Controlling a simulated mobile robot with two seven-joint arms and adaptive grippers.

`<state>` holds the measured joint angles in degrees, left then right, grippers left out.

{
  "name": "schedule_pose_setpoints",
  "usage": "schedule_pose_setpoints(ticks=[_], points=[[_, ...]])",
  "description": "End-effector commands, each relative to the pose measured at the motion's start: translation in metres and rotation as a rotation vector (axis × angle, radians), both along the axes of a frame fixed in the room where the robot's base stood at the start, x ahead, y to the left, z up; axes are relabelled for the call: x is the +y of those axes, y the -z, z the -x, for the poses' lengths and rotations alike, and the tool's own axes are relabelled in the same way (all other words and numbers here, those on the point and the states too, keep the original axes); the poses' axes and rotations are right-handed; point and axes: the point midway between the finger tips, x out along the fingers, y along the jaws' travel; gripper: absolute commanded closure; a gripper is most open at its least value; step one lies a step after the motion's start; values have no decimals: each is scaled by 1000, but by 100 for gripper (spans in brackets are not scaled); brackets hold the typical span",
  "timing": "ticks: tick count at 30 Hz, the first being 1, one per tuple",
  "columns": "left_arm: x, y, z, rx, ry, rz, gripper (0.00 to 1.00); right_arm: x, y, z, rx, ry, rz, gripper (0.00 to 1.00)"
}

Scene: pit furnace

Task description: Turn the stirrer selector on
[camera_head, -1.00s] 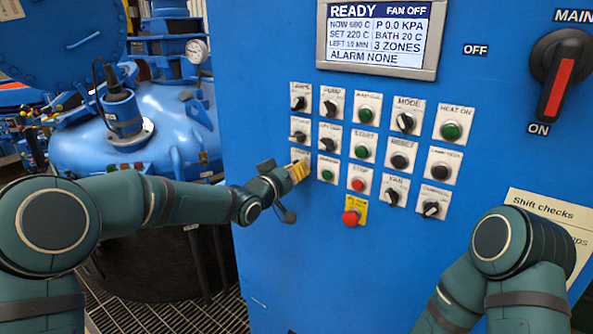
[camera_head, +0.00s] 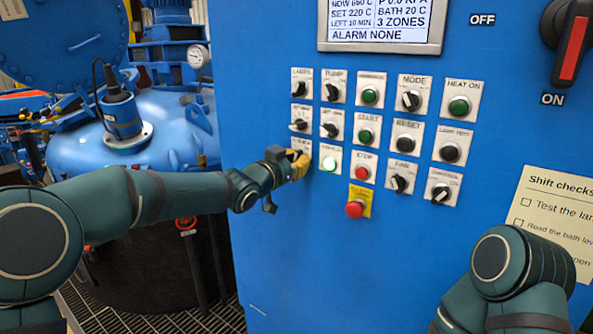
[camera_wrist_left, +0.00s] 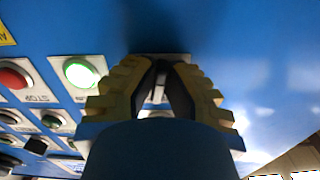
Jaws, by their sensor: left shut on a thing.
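The stirrer selector (camera_head: 302,146) is at the left end of the third row on the blue panel, its label small and partly covered. My left gripper (camera_head: 299,163) is at it, with yellow fingers against the panel. In the left wrist view the fingers (camera_wrist_left: 160,84) are closed around the selector's knob (camera_wrist_left: 158,92), and part of its plate shows between and above them. The knob's angle is hard to tell. The lamp (camera_head: 330,159) just right of it glows bright green, also in the left wrist view (camera_wrist_left: 80,72). My right gripper is out of view.
Close by are the red stop button (camera_head: 362,172), the red emergency button (camera_head: 355,208) on a yellow plate and several other knobs. The display (camera_head: 381,25) is above. A blue vessel (camera_head: 160,125) stands left of the panel. Bare panel lies below the controls.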

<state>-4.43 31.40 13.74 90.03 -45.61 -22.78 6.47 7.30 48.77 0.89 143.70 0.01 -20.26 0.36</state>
Motion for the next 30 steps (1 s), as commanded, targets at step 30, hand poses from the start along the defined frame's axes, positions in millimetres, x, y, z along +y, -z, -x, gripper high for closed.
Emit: schedule_pose_setpoints(ticks=[30], points=[[1,-3,-1,-226,-1,-303,100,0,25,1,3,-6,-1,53]])
